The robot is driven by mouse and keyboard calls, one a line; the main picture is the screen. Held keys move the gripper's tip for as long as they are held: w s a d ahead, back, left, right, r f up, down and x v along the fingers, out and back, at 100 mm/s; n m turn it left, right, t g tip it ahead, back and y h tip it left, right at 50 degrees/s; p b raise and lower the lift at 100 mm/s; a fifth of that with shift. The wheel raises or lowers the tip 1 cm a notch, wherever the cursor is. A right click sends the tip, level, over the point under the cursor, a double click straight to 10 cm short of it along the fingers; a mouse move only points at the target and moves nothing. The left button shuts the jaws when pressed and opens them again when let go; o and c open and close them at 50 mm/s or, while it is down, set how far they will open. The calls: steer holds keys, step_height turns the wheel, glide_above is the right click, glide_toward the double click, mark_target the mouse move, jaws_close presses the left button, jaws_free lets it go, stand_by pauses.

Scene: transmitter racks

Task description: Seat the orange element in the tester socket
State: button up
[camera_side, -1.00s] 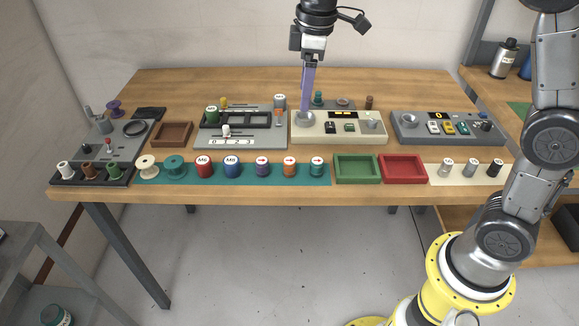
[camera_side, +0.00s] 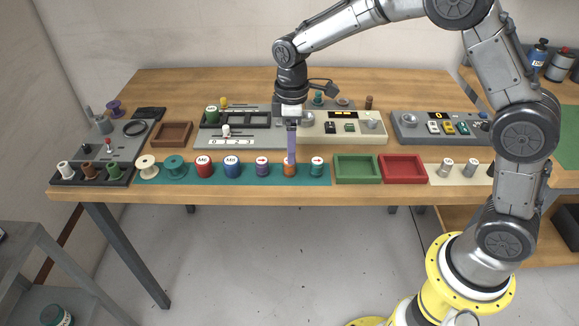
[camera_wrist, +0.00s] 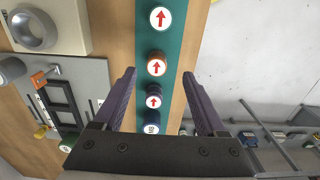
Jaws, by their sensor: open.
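The orange element (camera_side: 290,171) is a small upright cylinder on the teal mat, with a red arrow on its white top; it also shows in the wrist view (camera_wrist: 156,64). My gripper (camera_side: 291,158) points down at the orange element, its fingers overlapping the element's top in the side view. In the wrist view my gripper (camera_wrist: 158,74) is open, one finger on either side of the row, and the orange element shows between the fingertips. A cream box (camera_side: 355,134) stands behind, and its grey round socket (camera_wrist: 33,29) looks empty in the wrist view.
On the teal mat (camera_wrist: 180,40), a purple-banded element (camera_side: 262,168) and a teal element (camera_side: 317,168) flank the orange one closely. A green tray (camera_side: 357,168) and a red tray (camera_side: 403,168) lie to the right. A grey panel (camera_side: 240,138) stands behind.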

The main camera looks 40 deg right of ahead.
mark_target(289, 167)
steer(key=f, duration=0.4)
steer(key=shift+w+f, duration=0.35)
steer(key=shift+f, duration=0.05)
jaws_close()
